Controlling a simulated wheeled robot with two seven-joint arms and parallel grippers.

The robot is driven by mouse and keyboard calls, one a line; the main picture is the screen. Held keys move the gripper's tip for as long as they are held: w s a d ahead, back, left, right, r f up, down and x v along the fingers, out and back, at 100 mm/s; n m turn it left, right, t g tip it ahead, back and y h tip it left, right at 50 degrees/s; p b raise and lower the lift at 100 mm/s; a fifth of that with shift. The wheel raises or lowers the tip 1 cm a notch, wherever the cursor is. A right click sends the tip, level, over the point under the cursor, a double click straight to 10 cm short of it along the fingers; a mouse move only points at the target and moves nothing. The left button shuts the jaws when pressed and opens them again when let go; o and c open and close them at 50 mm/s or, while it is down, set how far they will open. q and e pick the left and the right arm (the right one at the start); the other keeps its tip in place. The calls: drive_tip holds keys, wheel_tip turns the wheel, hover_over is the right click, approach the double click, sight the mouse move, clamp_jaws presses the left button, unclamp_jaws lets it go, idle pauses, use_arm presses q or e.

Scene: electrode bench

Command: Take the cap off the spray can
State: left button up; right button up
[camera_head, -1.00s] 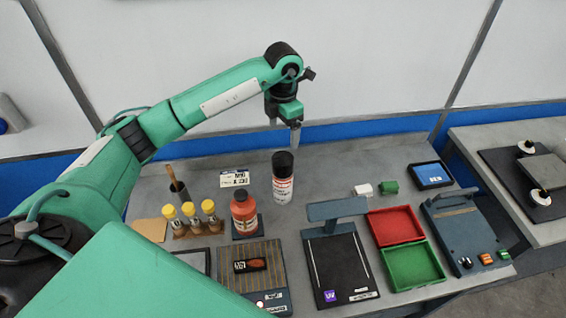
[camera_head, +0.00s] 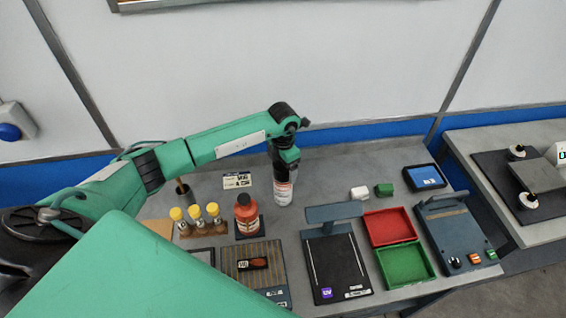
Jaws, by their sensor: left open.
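The spray can (camera_head: 283,188) stands upright near the back middle of the bench, with a white and red label. Its black cap is mostly hidden by my left gripper (camera_head: 284,166). My left gripper points down at the can's top and is open. The fingers are too small and dark against the cap to tell whether they touch it. My right gripper is not in view.
An orange bottle (camera_head: 247,214) stands just left of the can, with several yellow-capped vials (camera_head: 195,214) further left. A small label card (camera_head: 237,181) lies behind. Right are a dark stand (camera_head: 336,262), a red tray (camera_head: 390,226) and a green tray (camera_head: 405,264).

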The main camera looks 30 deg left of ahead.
use_arm(q)
drive_tip(key=shift+f, duration=0.5)
drive_tip(key=c, duration=1.1)
drive_tip(key=shift+o, duration=0.2)
drive_tip(key=shift+r, duration=0.15)
